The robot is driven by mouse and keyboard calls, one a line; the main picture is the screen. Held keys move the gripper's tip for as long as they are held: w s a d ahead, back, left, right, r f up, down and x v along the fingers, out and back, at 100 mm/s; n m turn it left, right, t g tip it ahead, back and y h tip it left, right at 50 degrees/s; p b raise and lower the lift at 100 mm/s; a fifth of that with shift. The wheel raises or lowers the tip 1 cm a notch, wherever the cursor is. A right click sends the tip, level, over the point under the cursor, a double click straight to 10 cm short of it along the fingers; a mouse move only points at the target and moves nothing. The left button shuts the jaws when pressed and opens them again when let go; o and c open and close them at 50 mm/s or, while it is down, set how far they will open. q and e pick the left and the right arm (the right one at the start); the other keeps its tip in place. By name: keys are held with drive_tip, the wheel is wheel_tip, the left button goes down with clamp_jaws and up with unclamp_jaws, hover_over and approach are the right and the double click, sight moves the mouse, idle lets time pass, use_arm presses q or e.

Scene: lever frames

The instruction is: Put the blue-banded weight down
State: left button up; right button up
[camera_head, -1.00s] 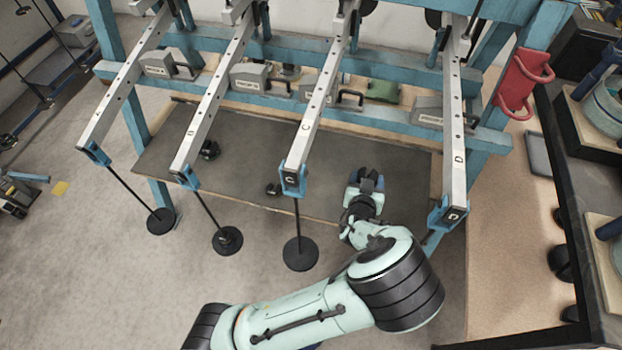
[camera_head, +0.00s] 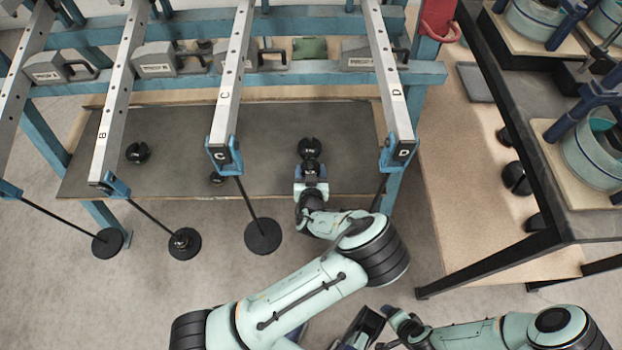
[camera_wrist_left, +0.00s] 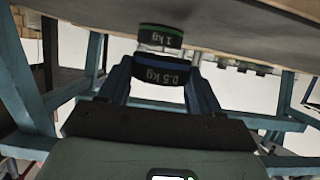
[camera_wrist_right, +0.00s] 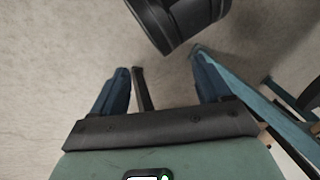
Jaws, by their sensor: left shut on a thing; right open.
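My left gripper (camera_head: 311,169) is over the front part of the dark shelf board (camera_head: 262,152). In the left wrist view it is shut on a dark weight marked 0.5 kg (camera_wrist_left: 160,76), with a finger on each side. In the head view a black slotted weight (camera_head: 309,148) shows at the gripper's tip. I cannot tell whether the held weight touches the board. My right gripper (camera_wrist_right: 160,65) is open and empty.
Two more black weights (camera_head: 137,152) (camera_head: 217,178) stand on the board to the left. Lever bars, such as C (camera_head: 232,80) and D (camera_head: 390,75), reach out over it. Black hanger discs (camera_head: 263,236) hang in front. A black-framed table (camera_head: 540,200) stands at right.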

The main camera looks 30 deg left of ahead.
use_arm(q)
wheel_tip(320, 180, down, 4)
drive_tip(key=shift+f+b, duration=0.1)
drive_tip(key=shift+b, duration=0.55)
use_arm(e)
drive_tip(key=shift+w+d+f+t, duration=0.15)
drive_tip(key=shift+w+d+f, duration=0.2)
drive_tip(key=shift+w, duration=0.2)
drive_tip(key=shift+w+d+f+t, duration=0.2)
drive_tip(key=shift+w+f, duration=0.1)
drive_tip(key=shift+w, duration=0.2)
use_arm(q)
drive_tip(key=o, duration=1.6)
drive_tip(key=p+v, duration=0.2)
drive_tip(key=v, duration=1)
drive_tip(key=shift+p, duration=0.4)
use_arm(e)
drive_tip(key=shift+g, duration=0.75)
drive_tip(key=s+r, duration=0.1)
drive_tip(key=s+a+r, duration=0.1)
drive_tip(key=s, duration=0.1)
drive_tip(key=s+a+r, duration=0.1)
drive_tip(key=shift+s+a, duration=0.1)
drive_tip(key=shift+s, duration=0.05)
